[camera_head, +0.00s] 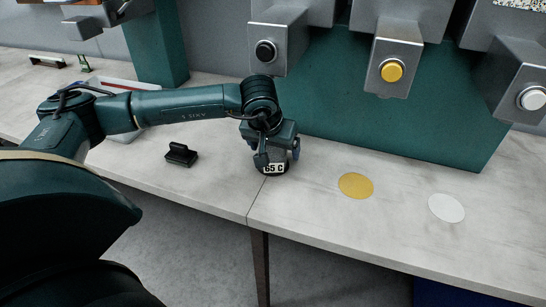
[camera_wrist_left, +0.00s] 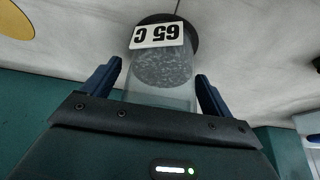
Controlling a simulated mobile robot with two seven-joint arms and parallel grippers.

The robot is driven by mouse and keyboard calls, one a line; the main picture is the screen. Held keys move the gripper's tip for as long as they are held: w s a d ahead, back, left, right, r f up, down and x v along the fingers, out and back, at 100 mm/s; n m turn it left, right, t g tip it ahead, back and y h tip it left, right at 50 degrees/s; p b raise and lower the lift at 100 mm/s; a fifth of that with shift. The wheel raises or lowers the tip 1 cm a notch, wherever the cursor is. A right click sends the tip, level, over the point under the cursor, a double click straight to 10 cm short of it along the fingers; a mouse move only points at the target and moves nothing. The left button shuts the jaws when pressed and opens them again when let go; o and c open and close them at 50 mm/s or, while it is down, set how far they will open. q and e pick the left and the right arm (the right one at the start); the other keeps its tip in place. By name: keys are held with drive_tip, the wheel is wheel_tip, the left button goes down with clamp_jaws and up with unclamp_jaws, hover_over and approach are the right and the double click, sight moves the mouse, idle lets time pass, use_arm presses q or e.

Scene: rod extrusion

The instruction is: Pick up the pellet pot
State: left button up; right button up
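The pellet pot (camera_wrist_left: 165,68) is a clear pot with grey pellets and a white "65 C" label. It stands on a dark round spot (camera_wrist_left: 201,42) on the table. My left gripper (camera_wrist_left: 158,80) is open, with its blue fingers on either side of the pot and a visible gap at the left finger. In the head view my left gripper (camera_head: 277,155) reaches down over the pot and hides most of it; the label (camera_head: 274,169) shows below. My right gripper is in neither view.
A yellow disc (camera_head: 356,186) and a white disc (camera_head: 446,208) lie flat to the right. Grey machine heads with black (camera_head: 265,51), yellow (camera_head: 391,70) and white (camera_head: 532,98) nozzles hang behind.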

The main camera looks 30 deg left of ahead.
use_arm(q)
drive_tip(key=c, duration=1.2)
drive_tip(key=shift+r, duration=0.1)
drive_tip(key=shift+c, duration=1.1)
